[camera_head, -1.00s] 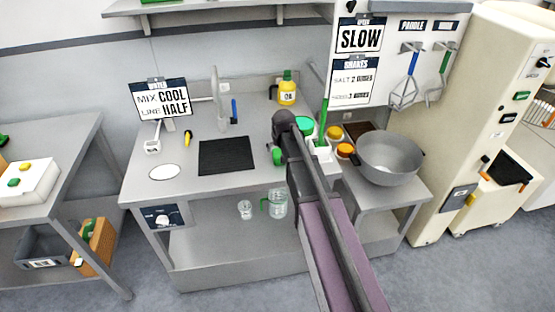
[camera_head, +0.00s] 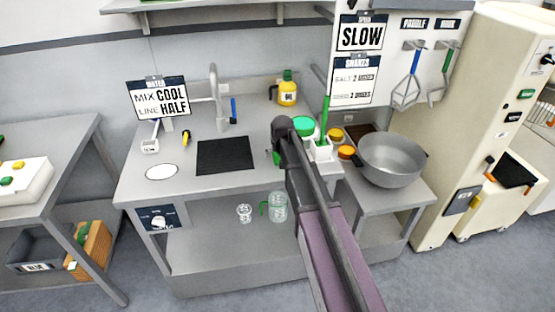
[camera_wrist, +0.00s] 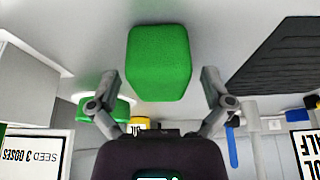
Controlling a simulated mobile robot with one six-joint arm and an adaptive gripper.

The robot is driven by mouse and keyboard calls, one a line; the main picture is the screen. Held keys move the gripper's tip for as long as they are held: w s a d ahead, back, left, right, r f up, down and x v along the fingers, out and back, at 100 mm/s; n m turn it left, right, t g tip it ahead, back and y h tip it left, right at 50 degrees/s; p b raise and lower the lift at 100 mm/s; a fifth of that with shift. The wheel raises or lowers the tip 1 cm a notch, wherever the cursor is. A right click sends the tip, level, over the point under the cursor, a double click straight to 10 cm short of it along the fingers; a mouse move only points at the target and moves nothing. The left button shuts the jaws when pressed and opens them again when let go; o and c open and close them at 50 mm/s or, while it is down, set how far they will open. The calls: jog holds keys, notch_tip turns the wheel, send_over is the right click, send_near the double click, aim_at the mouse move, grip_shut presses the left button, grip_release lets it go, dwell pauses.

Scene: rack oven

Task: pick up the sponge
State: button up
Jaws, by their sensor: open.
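The sponge (camera_wrist: 158,62) is a green block on the grey counter, seen large in the wrist view. It lies ahead of my gripper (camera_wrist: 158,80), centred between the two spread fingers, with a visible gap on either side. In the head view, a small green part of the sponge (camera_head: 277,158) shows just left of my arm, right of the black mat. My gripper is open and empty; I cannot tell how far the sponge is from the fingertips.
A black mat (camera_head: 225,156) lies left of the sponge. A round green-topped container (camera_head: 303,127) and a white caddy (camera_head: 322,151) with a green-handled tool stand close on the right. A yellow bottle (camera_head: 287,93) stands behind, a grey bowl (camera_head: 392,160) further right.

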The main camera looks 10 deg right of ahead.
dwell(0.3)
jog(key=c, duration=1.2)
jog(key=shift+r, duration=0.1)
jog(key=shift+r+p, duration=0.95)
jog(key=shift+p, duration=0.1)
jog(key=shift+r+p, duration=0.8)
jog(key=shift+p, duration=0.05)
jog(key=s+d, duration=0.2)
jog(key=s, duration=0.2)
jog(key=s+d+r, duration=0.1)
jog(key=s+d, duration=0.2)
jog(key=s, duration=0.2)
jog(key=s+d+p, duration=0.1)
jog(key=s+d, duration=0.1)
jog(key=s, duration=0.3)
jog(key=shift+s+d+r, duration=0.1)
jog(key=shift+d+r, duration=0.05)
jog(key=shift+d, duration=0.15)
jog(key=o, duration=0.7)
jog(key=shift+c, duration=0.2)
jog(key=c, duration=0.5)
